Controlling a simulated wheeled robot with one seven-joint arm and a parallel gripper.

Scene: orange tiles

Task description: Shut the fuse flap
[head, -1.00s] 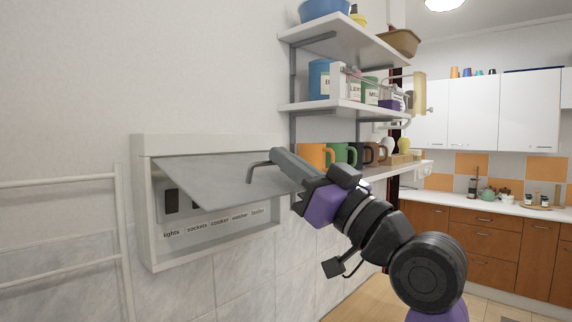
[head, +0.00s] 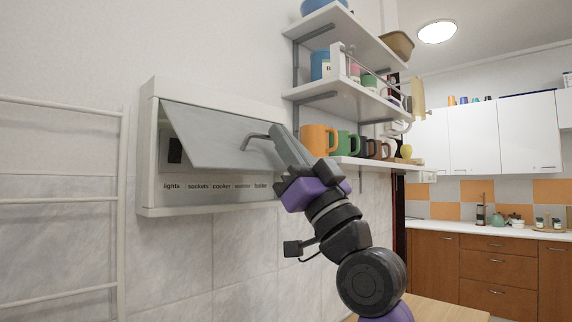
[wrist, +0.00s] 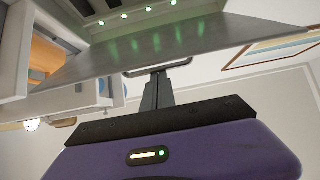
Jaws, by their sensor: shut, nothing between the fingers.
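The fuse box (head: 147,150) is a white frame on the wall, left of centre in the head view. Its grey fuse flap (head: 205,135) hangs from the top edge and tilts outward, partly open. A dark switch and the row of labels show below and beside it. The flap also spans the wrist view (wrist: 215,45), with green lights inside the box beyond it. A bar handle (head: 256,137) is on the flap's right part. My gripper (head: 275,132) is shut and empty, its tips at the handle; whether they touch it is unclear. The handle also shows in the wrist view (wrist: 172,66).
Wall shelves (head: 345,95) with mugs and jars stand close to the right of the box, just behind my arm. An orange mug (head: 318,140) is nearest. A white rail rack (head: 60,198) is on the left wall. The wall below the box is clear.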

